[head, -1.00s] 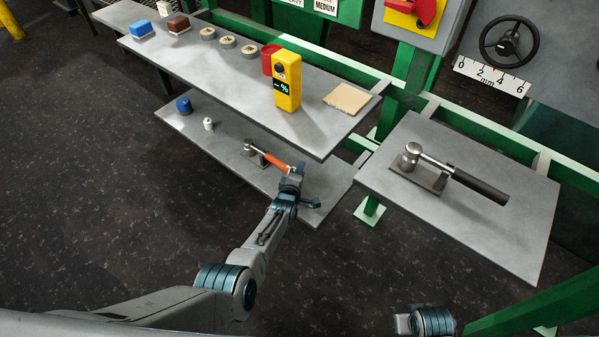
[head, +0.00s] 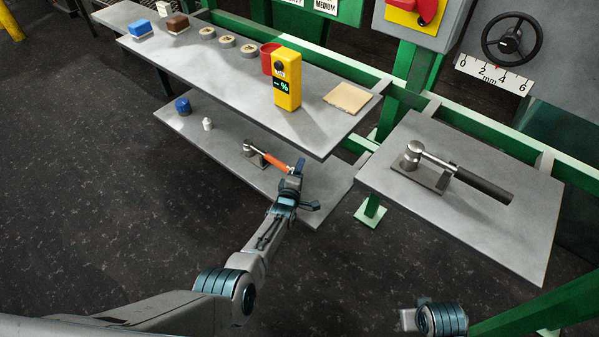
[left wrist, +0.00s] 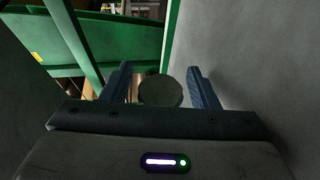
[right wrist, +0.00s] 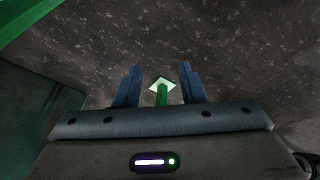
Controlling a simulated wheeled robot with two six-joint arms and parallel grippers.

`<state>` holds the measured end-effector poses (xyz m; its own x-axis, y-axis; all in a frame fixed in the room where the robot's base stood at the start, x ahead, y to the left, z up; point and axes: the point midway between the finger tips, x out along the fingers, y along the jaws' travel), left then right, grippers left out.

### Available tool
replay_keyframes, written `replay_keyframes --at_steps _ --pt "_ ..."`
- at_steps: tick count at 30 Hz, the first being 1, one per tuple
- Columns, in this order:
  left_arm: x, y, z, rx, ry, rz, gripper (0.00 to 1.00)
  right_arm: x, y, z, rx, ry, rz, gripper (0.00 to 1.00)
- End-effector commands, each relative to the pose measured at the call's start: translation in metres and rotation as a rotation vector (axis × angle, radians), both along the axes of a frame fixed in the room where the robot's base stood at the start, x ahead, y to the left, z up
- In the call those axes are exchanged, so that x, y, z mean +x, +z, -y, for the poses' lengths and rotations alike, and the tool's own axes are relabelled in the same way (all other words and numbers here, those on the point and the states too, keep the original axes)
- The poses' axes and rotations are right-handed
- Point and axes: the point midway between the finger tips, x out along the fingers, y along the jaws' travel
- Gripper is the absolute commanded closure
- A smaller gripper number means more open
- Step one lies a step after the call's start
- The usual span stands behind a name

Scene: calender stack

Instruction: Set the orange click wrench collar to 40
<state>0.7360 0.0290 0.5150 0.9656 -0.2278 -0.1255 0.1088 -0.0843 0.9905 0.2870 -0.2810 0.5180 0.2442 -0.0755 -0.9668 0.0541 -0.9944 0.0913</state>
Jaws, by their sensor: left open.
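The orange click wrench (head: 275,161) lies on the lower shelf, its metal head in a small holder at the left and its orange grip pointing right. My left gripper (head: 298,172) is at the handle end and hides it in the head view, so I cannot read the collar. In the left wrist view a dark round end (left wrist: 160,91), likely the wrench's handle end, shows between the two open fingers, apart from both. My right gripper (right wrist: 160,87) is open and empty above the dark floor.
The upper shelf (head: 225,75) overhangs the lower shelf (head: 235,165) and carries a yellow meter (head: 287,88). A blue-lidded jar (head: 183,105) and white bottle (head: 207,123) stand left of the wrench. Another dark-handled wrench (head: 465,178) lies on the right table (head: 500,235).

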Motion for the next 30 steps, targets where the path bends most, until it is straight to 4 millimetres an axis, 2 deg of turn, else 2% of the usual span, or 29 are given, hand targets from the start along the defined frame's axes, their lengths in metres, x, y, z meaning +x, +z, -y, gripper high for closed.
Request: replay_keyframes --at_steps 5,6,14,21,30 --pt "-0.003 0.001 -0.001 0.000 0.000 0.000 0.46 0.001 0.002 0.000 0.000 0.000 0.004 0.64" --pt "-0.005 0.002 -0.001 0.000 0.000 0.000 0.46 0.000 -0.003 0.001 0.000 -0.001 -0.002 0.64" --pt "-0.029 0.007 -0.007 0.000 0.001 -0.001 0.46 -0.011 -0.055 0.005 0.004 -0.010 -0.048 0.64" --pt "-0.059 0.010 -0.014 0.000 0.001 -0.001 0.46 -0.029 -0.102 0.009 0.006 -0.017 -0.081 0.64" --pt "-0.093 0.013 -0.022 0.000 0.001 -0.001 0.46 -0.051 -0.145 0.014 0.007 -0.023 -0.099 0.64"
